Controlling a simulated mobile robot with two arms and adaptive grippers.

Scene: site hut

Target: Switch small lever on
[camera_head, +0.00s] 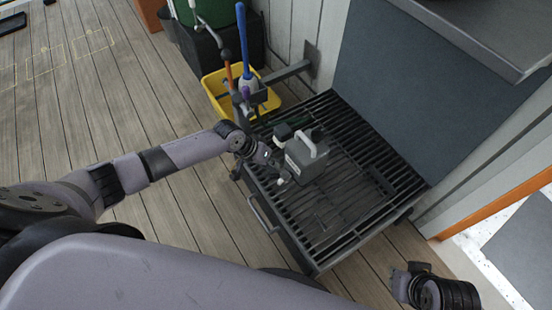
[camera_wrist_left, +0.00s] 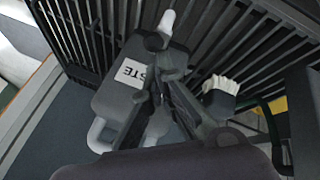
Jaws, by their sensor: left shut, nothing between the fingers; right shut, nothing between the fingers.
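A grey box-shaped device (camera_head: 306,160) with a white loop handle (camera_head: 316,146) stands on the slatted rack. In the left wrist view the device (camera_wrist_left: 112,102) shows a white label with dark letters. A small white lever (camera_wrist_left: 166,20) sticks out at its edge on a dark mount; a small white piece beside my left gripper in the head view is probably this lever (camera_head: 283,181). My left gripper (camera_wrist_left: 168,68) is shut and empty over the device, its tips close to the lever's mount; I cannot tell whether they touch. My right gripper (camera_head: 402,286) is shut and empty, low at right.
The black slatted rack (camera_head: 345,215) has a front bar handle. A dark brush with pale bristles (camera_wrist_left: 220,88) is beside the device. A yellow bucket (camera_head: 222,98) with long-handled tools stands behind. A grey panel (camera_head: 385,90) and overhanging shelf bound the right.

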